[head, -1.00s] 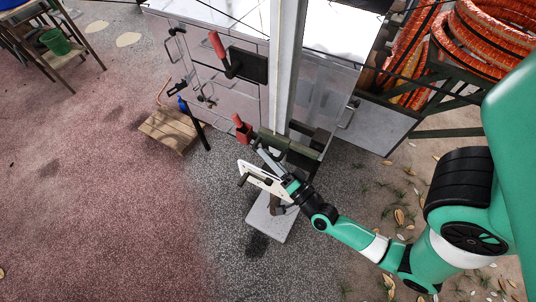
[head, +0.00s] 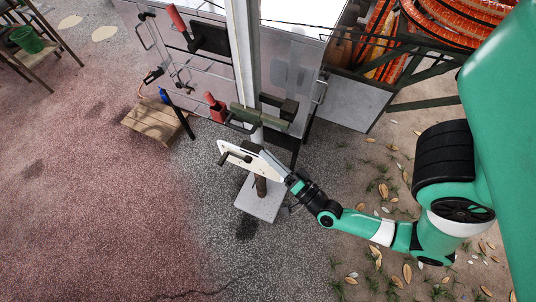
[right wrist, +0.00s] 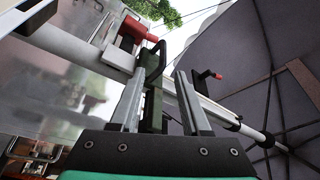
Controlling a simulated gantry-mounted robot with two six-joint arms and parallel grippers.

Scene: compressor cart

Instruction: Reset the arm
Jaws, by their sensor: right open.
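My right gripper (head: 272,164) comes in from the right in the head view, beside a white plate (head: 236,153) with dark knobs, near the foot of the white pole (head: 245,60). Whether it touches the plate cannot be told from the head view. In the right wrist view its two metal fingers (right wrist: 165,100) stand apart with nothing gripped. A dark green bracket (head: 262,117) on the pole lies beyond the fingertips; it also shows in the right wrist view (right wrist: 152,100). A red handle (head: 214,106) is left of the bracket. My left gripper is not in view.
A grey cabinet (head: 205,75) with metal handles and a red lever (head: 178,18) stands behind the pole. The pole rests on a pale base plate (head: 258,208). A small wooden stool (head: 153,123) stands left. Orange hose coils (head: 460,50) lie upper right. Open floor lies front left.

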